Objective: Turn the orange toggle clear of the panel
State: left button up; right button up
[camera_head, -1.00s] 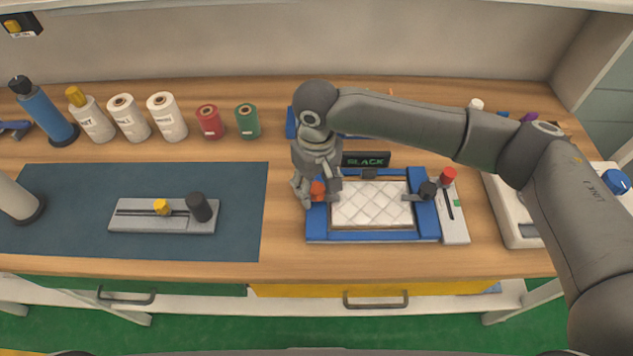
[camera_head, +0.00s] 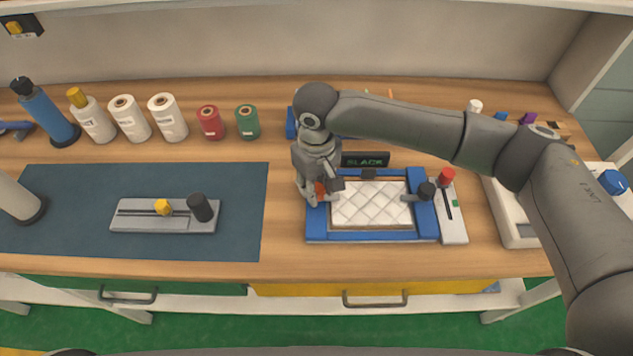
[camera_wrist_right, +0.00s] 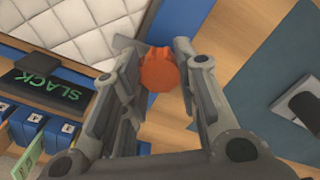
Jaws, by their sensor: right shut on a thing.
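The orange toggle (camera_wrist_right: 160,69) is a round, ridged knob at the left side of the blue frame (camera_head: 372,238). It also shows, mostly hidden, in the head view (camera_head: 320,190). My right gripper (camera_head: 315,196) reaches down over it and is shut on it. In the right wrist view the two fingers (camera_wrist_right: 157,52) stand on either side of the knob. The white quilted panel (camera_head: 372,205) lies inside the blue frame beside the toggle. My left gripper is not in view.
A sign reading SLACK (camera_head: 365,160) stands behind the frame. A red-knobbed slider (camera_head: 453,222) is at its right. A grey slider fixture (camera_head: 165,217) lies on the dark mat (camera_head: 60,235). Several spools and bottles line the back left. The wood between mat and frame is clear.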

jog(key=n+p, duration=0.3)
jog(key=shift+r, duration=0.2)
jog(key=n+p, duration=0.2)
jog(key=n, duration=0.2)
jog(key=shift+f+n+p, duration=0.1)
jog(key=shift+n+p, duration=0.2)
jog(key=shift+p, duration=0.05)
jog(key=n+p, duration=0.1)
jog(key=n, duration=0.3)
jog(key=shift+n+p, duration=0.3)
jog(key=n, duration=0.4)
jog(key=shift+f+n+p, duration=0.1)
jog(key=shift+n+p, duration=0.3)
jog(key=o, duration=1)
